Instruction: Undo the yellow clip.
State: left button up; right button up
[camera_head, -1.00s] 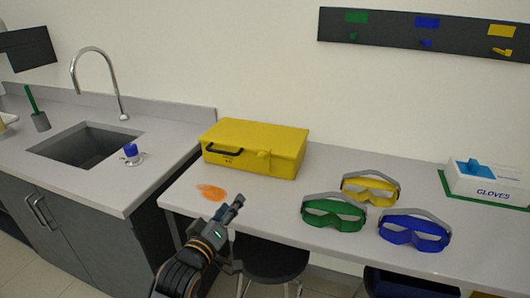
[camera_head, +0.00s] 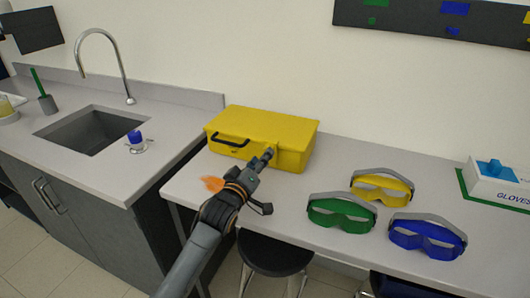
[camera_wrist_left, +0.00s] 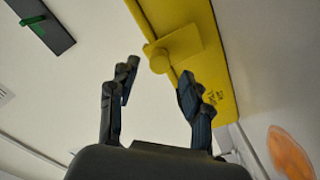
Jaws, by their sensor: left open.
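A yellow case (camera_head: 262,122) with a dark handle stands shut on the bench. Its yellow clip, a plate with a round knob, is on the front; in the left wrist view the clip (camera_wrist_left: 176,47) is just beyond my fingertips, roughly between them, and no contact shows. In the head view my left gripper mostly covers the clip. My left gripper (camera_head: 265,156) is open and empty in front of the case; its two fingers also show in the left wrist view (camera_wrist_left: 155,88). My right gripper is not in view.
Green (camera_head: 341,216), yellow (camera_head: 382,187) and blue goggles (camera_head: 427,237) lie to the right, with a glove box (camera_head: 500,180) beyond. An orange spill (camera_head: 212,183) lies near my left wrist. A sink (camera_head: 92,130) is at left; a stool (camera_head: 275,255) stands below the bench.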

pick_arm(q)
jog(key=shift+x, duration=1.75)
grip_shut()
